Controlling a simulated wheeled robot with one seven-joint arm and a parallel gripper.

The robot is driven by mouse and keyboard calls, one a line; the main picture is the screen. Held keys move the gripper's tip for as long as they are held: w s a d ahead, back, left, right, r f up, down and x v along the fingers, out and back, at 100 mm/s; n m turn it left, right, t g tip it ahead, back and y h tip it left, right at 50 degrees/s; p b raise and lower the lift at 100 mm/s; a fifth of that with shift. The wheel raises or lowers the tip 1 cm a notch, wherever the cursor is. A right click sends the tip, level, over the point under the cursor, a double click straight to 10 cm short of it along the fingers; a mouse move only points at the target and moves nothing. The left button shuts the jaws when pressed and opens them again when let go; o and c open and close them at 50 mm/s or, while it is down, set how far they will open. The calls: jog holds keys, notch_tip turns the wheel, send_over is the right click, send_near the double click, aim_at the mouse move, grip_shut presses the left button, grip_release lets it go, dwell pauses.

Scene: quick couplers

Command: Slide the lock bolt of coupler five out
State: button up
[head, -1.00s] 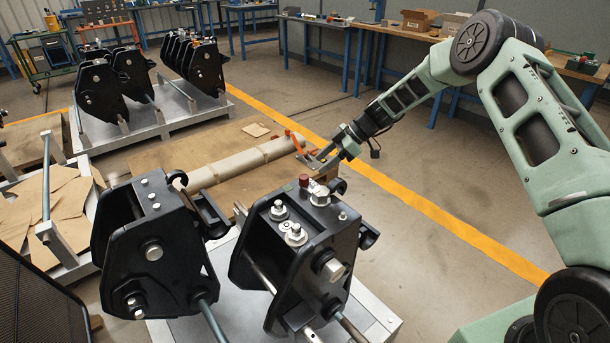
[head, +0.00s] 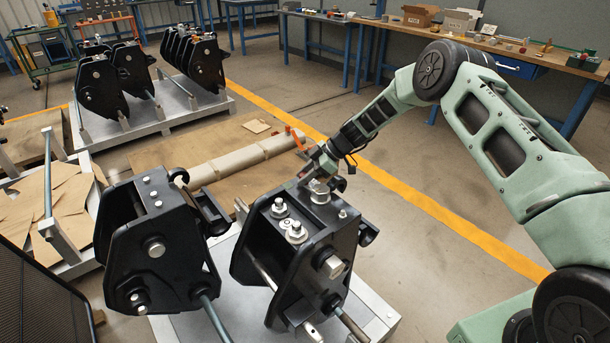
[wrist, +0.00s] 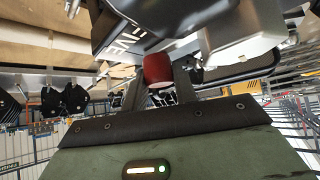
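Coupler five (head: 285,245) is the right-hand black coupler on the near pallet, with silver fittings on top. Its lettering shows upside down on the dark body in the wrist view (wrist: 112,30). A red cylindrical knob (wrist: 157,70), apparently the lock bolt's handle, projects from the coupler. My gripper (head: 312,174) is at the coupler's far top edge and hides most of the knob in the head view. In the wrist view, my open gripper (wrist: 158,88) has one finger on each side of the knob. Gaps show between knob and fingers; neither seems to touch it.
A second black coupler (head: 155,240) stands close on the left. A grey-green rod (head: 213,318) sticks out in front of it. More couplers stand on a far pallet (head: 160,118).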

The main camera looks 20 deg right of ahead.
grip_shut()
jog(key=b, duration=0.1)
jog(key=w+b, duration=0.1)
jog(key=b, duration=0.1)
jog(key=shift+w+a+f, duration=0.25)
jog(key=shift+w+a, duration=0.1)
jog(key=shift+w+a+b, duration=0.1)
jog(key=shift+w+b, duration=0.15)
jog(key=shift+b, duration=0.1)
jog(key=shift+w+r, duration=0.2)
jog(key=shift+r, duration=0.15)
jog(key=o, duration=0.9)
grip_release()
jog(key=shift+w+a, duration=0.1)
jog(key=shift+c, duration=0.2)
jog(key=b+v, duration=0.2)
jog(key=v, duration=1.5)
